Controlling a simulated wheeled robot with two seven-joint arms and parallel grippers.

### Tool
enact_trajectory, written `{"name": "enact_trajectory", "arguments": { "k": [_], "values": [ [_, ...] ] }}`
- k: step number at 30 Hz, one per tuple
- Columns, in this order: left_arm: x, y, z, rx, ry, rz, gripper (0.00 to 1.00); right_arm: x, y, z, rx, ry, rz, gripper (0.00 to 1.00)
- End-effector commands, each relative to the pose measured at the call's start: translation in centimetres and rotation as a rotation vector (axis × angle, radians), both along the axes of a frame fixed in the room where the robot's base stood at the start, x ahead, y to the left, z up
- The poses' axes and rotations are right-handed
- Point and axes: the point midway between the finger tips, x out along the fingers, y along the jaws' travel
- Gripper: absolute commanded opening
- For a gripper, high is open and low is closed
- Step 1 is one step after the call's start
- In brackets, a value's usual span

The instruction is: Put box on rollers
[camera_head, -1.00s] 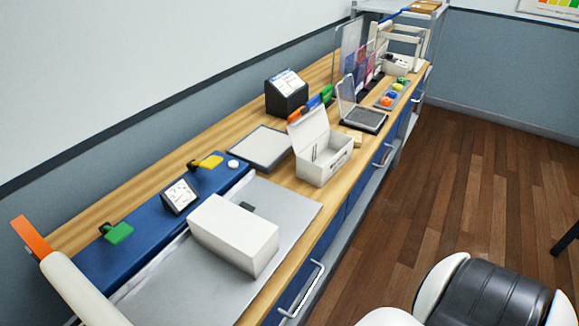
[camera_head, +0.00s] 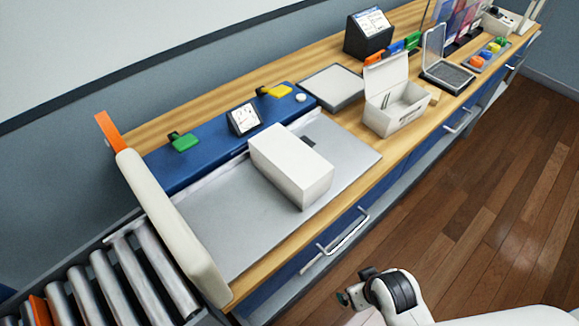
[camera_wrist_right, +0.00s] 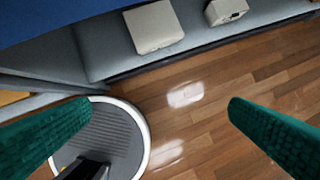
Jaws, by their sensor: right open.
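A closed white box (camera_head: 291,164) lies on the grey metal plate (camera_head: 240,212) of the workbench in the head view. The rollers (camera_head: 125,275) are grey metal cylinders at the lower left, beyond the bench's pale end piece (camera_head: 172,225). My right gripper (camera_head: 355,288) is below and in front of the bench edge, apart from the box. My left gripper is not in view.
An open white box (camera_head: 394,110) stands farther right on the bench. A blue panel with a green tab (camera_head: 184,142) and a small display (camera_head: 243,119) runs behind the plate. Drawer handles (camera_head: 345,232) stick out in front. An orange flag (camera_head: 108,130) rises by the end piece.

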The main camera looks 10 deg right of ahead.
Motion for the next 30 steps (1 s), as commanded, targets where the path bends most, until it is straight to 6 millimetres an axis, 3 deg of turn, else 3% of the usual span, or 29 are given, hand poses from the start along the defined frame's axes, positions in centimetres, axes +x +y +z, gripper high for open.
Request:
{"name": "enact_trajectory", "arguments": {
  "k": [4, 9, 15, 19, 22, 27, 29, 30],
  "values": [
    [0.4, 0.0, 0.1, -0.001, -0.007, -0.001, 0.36, 2.3, -2.1, 5.9, -0.156, -0.170, 0.149, 1.00],
    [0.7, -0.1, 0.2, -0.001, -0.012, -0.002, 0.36, 6.5, -4.5, 10.0, -0.469, -0.392, 0.422, 1.00],
    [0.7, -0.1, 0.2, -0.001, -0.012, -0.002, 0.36, 10.8, -5.3, 14.0, -0.921, -0.601, 0.792, 1.00],
    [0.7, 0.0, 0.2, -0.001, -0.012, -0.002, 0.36, 13.1, -3.8, 16.7, -1.338, -0.726, 1.121, 1.00],
    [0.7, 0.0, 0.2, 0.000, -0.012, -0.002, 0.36, 13.9, -1.4, 17.9, -1.706, -0.809, 1.401, 1.00],
    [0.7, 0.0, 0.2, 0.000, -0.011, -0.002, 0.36, 13.1, 2.6, 17.7, -2.198, -0.907, 1.751, 1.00],
    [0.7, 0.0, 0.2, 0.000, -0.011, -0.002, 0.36, 12.7, 3.5, 17.3, -2.315, -0.931, 1.827, 1.00],
    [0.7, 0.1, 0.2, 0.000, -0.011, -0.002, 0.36, 12.4, 4.0, 17.0, 2.343, 0.931, -1.839, 1.00]
  ]
}}
